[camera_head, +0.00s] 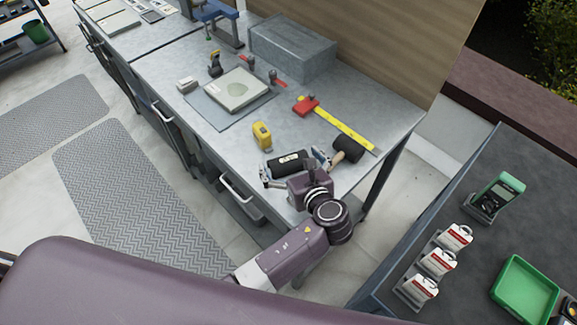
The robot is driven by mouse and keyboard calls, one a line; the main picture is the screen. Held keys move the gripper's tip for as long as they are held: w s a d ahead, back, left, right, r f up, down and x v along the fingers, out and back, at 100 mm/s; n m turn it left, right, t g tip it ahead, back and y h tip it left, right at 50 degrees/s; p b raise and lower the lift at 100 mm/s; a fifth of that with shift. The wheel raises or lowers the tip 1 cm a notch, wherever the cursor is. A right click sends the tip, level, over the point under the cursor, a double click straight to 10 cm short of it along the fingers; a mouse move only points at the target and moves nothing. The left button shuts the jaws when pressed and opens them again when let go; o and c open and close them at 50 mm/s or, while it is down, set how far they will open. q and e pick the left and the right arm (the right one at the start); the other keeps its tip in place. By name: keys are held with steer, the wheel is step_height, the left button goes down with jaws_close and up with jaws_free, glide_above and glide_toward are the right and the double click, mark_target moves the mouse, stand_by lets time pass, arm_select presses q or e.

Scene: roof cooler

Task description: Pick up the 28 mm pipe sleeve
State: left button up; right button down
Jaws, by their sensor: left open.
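A short black cylinder with small pale print, which looks like the pipe sleeve (287,164), lies on the near part of the metal workbench (215,125). My left gripper (294,168) is at this sleeve, with one finger near its left end and the other near its right end. The gripper is open. I cannot tell whether the fingers touch the sleeve. The gripper's body hides part of the bench in front of it. My right gripper is not in view.
A black-headed mallet (348,149) lies close to the right finger. A yellow tape measure (262,135) stands just behind the sleeve. A red and yellow square (338,125) and a grey box (292,48) are farther back. A dark table (450,210) stands at right.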

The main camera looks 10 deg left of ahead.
arm_select(q)
steer(key=shift+w, duration=0.1)
steer(key=c, duration=1)
